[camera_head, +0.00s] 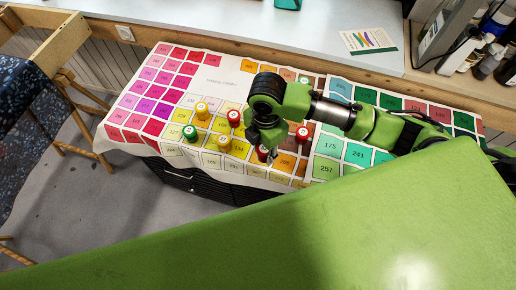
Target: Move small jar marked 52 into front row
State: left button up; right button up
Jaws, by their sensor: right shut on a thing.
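My right gripper (263,143) points down over the colour chart and is shut on a small jar with a red top (262,154), mostly hidden by the fingers. I cannot read any number on it, or tell whether it touches the chart. Other small jars stand on the chart: a red-topped jar (233,117), a yellow-topped jar (201,110), a green-topped jar (190,132), another yellow-topped jar (224,143) and a red-topped jar (302,133) right of the gripper. Their marks are too small to read. My left gripper is out of view.
The colour chart (212,88) hangs over the front edge of a table. A second chart with green squares (326,169) lies to the right, under my right arm. A card (368,41) lies behind, and bottles (488,62) stand at the far right. Stools are at left.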

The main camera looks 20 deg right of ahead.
aim_at(260, 148)
jog(key=w+f, duration=0.3)
jog(key=f, duration=0.1)
jog(key=shift+w+f, duration=0.35)
jog(key=shift+w, duration=0.05)
jog(key=shift+w+f, duration=0.35)
jog(key=shift+f, duration=0.05)
notch_tip(260, 148, down, 3)
jog(key=shift+w+f+p, duration=0.1)
jog(key=shift+p, duration=0.3)
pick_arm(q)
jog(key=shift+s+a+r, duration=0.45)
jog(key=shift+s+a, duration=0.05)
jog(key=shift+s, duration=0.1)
pick_arm(e)
jog(key=shift+f, duration=0.1)
jog(key=shift+f, duration=0.2)
jog(key=o, duration=1.1)
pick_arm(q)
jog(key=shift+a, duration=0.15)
pick_arm(e)
jog(key=shift+r, duration=0.1)
